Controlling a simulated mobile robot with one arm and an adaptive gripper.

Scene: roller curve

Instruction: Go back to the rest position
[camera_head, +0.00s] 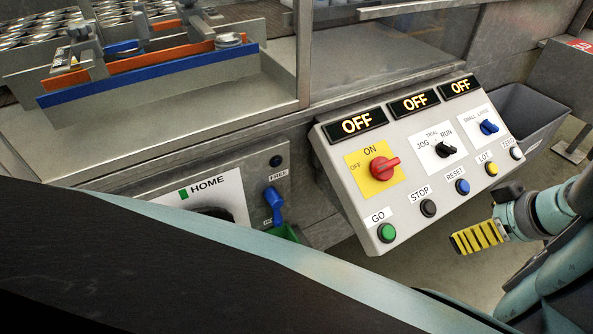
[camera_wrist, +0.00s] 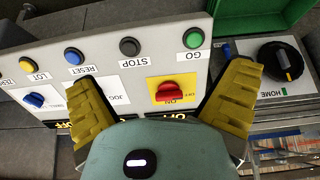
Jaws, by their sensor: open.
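My gripper (camera_head: 478,237) shows in the head view at the lower right, in front of the control panel (camera_head: 350,222) and apart from it, with one yellow ribbed finger plainly visible. In the wrist view my gripper (camera_wrist: 165,105) has its two yellow fingers spread wide with nothing between them. The panel's red knob (camera_head: 384,168) sits on a yellow plate marked ON and OFF; it also shows in the wrist view (camera_wrist: 176,91) between the fingers, beyond them. Three displays on top, including the left one (camera_head: 356,124), read OFF.
The panel carries a green GO button (camera_head: 387,232), a black STOP button (camera_head: 428,208) and several others. Left of it is a HOME plate (camera_head: 208,192) with a blue lever (camera_head: 273,203). A grey bin (camera_head: 530,115) stands at the right. A conveyor with metal cans (camera_head: 60,30) is at upper left.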

